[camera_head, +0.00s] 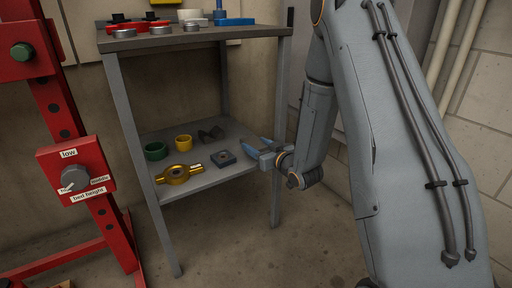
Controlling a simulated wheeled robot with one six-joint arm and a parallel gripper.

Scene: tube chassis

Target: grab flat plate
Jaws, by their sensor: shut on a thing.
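My gripper (252,144) is at the right edge of the lower shelf of a grey metal stand, reached in from the right. Its blue-grey jaws are small in view. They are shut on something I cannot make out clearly. A dark blue-grey, square, flat piece with a round centre (223,158) lies on the lower shelf just left of the jaws. A small gap shows between it and the jaws. I cannot tell whether this piece or the thing in the jaws is the flat plate.
The lower shelf (216,178) also holds a green ring (156,151), a yellow ring (183,142), a yellow fitting (180,174) and dark angled pieces (211,134). Stand legs flank the shelf. The upper shelf (190,38) bears several parts. A red frame (75,170) stands left.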

